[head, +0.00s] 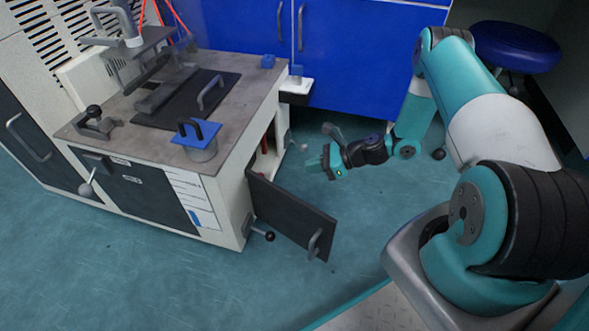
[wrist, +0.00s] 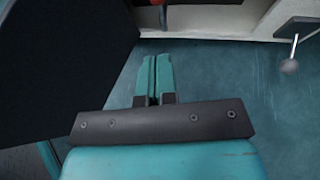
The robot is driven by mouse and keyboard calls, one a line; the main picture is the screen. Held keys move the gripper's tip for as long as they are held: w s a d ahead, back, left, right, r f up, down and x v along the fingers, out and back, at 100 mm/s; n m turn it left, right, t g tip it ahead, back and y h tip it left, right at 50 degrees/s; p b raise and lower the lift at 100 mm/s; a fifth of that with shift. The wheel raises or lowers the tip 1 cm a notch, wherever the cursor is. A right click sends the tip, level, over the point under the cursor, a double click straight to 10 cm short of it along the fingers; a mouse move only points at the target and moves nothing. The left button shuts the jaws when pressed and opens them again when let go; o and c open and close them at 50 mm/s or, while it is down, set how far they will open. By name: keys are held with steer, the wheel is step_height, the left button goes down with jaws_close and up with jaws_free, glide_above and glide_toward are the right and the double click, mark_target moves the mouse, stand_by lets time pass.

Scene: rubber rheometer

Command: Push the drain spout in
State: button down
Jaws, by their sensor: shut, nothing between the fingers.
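I cannot tell for sure which part is the drain spout. A small grey ball-ended rod (head: 303,147) sticks out low on the machine's right side; a ball-ended rod (wrist: 290,66) hangs from a dark bracket at upper right in the wrist view. In the wrist view my gripper's fingers (wrist: 153,76) are together and empty, pointing toward the open compartment.
The dark cabinet door (head: 288,217) stands open at the machine's lower right; it fills the left of the wrist view (wrist: 60,60). A white ledge (head: 298,86) juts out above. Blue cabinets (head: 350,60) stand behind. A blue stool (head: 515,45) is at right. The floor near my gripper is clear.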

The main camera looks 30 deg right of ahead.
steer(key=r+b+x, duration=0.1)
steer(key=b+x, duration=0.5)
steer(key=x, duration=0.6)
steer(key=shift+w+a+f, duration=0.2)
steer(key=shift+w+a, duration=0.1)
steer(key=shift+a, duration=0.2)
